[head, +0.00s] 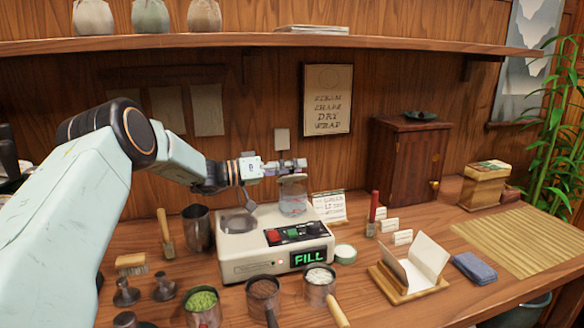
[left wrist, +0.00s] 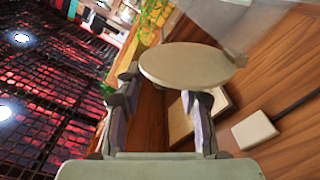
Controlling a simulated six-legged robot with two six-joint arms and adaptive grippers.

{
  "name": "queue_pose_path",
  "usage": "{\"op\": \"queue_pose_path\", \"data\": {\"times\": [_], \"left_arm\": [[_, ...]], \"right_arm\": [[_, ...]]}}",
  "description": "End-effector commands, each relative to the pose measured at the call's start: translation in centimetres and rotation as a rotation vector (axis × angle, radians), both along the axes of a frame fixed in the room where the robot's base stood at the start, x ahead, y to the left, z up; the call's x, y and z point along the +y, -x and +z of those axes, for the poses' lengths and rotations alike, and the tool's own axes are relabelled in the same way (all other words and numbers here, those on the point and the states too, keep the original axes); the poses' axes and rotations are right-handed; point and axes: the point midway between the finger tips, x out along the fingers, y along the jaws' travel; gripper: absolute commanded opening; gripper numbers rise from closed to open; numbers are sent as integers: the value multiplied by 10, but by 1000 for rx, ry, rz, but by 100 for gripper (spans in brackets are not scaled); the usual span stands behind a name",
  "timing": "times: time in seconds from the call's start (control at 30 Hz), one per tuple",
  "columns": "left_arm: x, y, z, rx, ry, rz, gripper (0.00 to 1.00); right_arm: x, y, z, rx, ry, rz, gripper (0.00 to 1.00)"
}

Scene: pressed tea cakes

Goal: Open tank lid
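The clear tank (head: 293,201) stands on the back right of a cream machine (head: 240,248) with a lit green FILL display (head: 309,257). A pale round lid (head: 292,178) shows at the tank's top, just under my left gripper (head: 291,164). In the left wrist view the lid is a beige disc (left wrist: 187,65) at the fingertips, with clear tank wall beyond it. The fingers of my left gripper (left wrist: 160,88) stand apart, with nothing visible clamped between them. I cannot tell whether a finger touches the lid or whether the lid is raised. My right gripper is not in view.
A round metal plate (head: 238,224) is on the machine's left top. A metal cup (head: 197,228) stands left of it. Bowls of green (head: 202,303), brown (head: 263,290) and white (head: 319,277) material stand in front. A wooden cabinet (head: 405,160) is at the back right.

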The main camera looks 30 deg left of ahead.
Motion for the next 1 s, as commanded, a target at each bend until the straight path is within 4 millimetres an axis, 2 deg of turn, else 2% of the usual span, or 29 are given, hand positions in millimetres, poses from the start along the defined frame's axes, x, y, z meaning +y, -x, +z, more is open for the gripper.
{"op": "queue_pose_path", "data": {"times": [0.07,0.5,1.0], "left_arm": [[1,0,0,0,0,0,36],[1,0,0,0,0,0,0],[1,0,0,-1,-1,0,0]], "right_arm": [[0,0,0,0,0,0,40],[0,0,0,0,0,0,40],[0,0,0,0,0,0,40]]}}
